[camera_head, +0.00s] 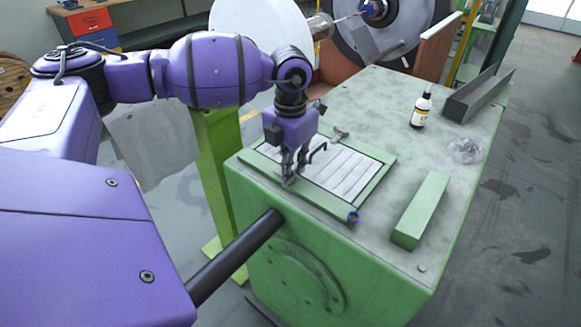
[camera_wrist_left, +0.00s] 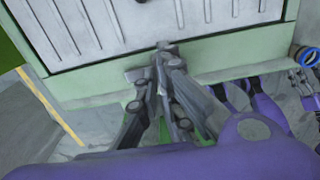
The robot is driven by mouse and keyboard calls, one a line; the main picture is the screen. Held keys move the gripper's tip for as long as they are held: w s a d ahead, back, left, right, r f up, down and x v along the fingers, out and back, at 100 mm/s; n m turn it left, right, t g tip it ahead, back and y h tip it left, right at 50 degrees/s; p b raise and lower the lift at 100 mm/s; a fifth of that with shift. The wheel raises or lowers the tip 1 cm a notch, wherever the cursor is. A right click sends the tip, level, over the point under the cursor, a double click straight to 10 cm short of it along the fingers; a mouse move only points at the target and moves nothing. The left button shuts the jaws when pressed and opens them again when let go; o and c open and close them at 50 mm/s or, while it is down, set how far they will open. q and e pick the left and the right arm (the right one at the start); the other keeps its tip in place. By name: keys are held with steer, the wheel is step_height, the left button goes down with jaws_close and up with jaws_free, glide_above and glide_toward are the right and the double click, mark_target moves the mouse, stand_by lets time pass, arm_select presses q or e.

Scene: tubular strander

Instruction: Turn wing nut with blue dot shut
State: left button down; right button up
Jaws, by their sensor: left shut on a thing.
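A hatch with a white ribbed cover (camera_head: 345,172) lies in the top of the green machine. A small blue-ringed part (camera_head: 353,216) sits at its front right corner, and the ring also shows at the right edge of the left wrist view (camera_wrist_left: 307,56). I cannot make out wings on it. My left gripper (camera_head: 288,180) points down at the hatch's front left edge, apart from the blue ring. Its fingers (camera_wrist_left: 166,56) are shut on a small grey part, apparently a wing nut, mostly hidden between the tips. Another grey fitting (camera_head: 340,134) sits at the rear edge. My right gripper is not in view.
On the machine top (camera_head: 385,110) are a green bar (camera_head: 421,210), a small bottle (camera_head: 421,107), a crumpled clear wrap (camera_head: 464,150) and a grey angle channel (camera_head: 478,94). A large white reel (camera_head: 262,28) stands behind. The surface between hatch and bottle is clear.

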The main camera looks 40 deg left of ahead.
arm_select(q)
steer(key=m+b, duration=0.1)
steer(key=m, duration=0.4)
steer(key=shift+m, duration=0.3)
steer(key=m+b, duration=0.1)
steer(key=m, duration=0.3)
steer(key=shift+m, duration=0.3)
steer(key=m+b, duration=0.1)
steer(key=m, duration=0.1)
steer(key=shift+m, duration=0.3)
steer(key=m+b, duration=0.1)
steer(key=m, duration=0.2)
steer(key=shift+m+b, duration=0.4)
steer(key=shift+m, duration=0.5)
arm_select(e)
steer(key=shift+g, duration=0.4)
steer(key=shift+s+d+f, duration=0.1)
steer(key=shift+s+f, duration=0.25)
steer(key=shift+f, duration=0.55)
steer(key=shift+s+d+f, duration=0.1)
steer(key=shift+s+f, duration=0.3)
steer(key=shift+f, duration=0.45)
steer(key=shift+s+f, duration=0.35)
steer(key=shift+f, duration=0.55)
arm_select(q)
steer(key=shift+r, duration=0.1)
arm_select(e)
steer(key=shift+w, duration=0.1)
